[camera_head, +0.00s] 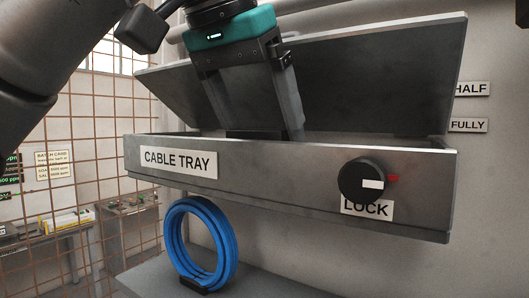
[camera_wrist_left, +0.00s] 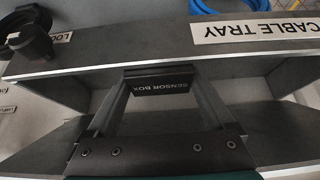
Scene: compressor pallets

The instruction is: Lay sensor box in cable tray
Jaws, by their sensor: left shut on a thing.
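The cable tray (camera_head: 285,172) is a long grey box on the wall with a "CABLE TRAY" label on its front. Its lid (camera_head: 385,75) stands raised behind the opening. My left gripper (camera_head: 256,126) reaches down into the tray opening from above. It is shut on the dark sensor box (camera_head: 258,134), which shows just behind the front wall. In the left wrist view the sensor box (camera_wrist_left: 162,87), with its "SENSOR BOX" label, sits between my fingertips, close to the front wall (camera_wrist_left: 100,58). Its underside and the tray floor below it are hidden. My right gripper is not in view.
A black knob (camera_head: 361,181) with a "LOCK" label sticks out of the tray's front at right. A blue hose coil (camera_head: 226,245) stands on a grey surface below. A wire mesh fence is at left. "HALF" and "FULLY" labels (camera_head: 468,125) are on the wall at right.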

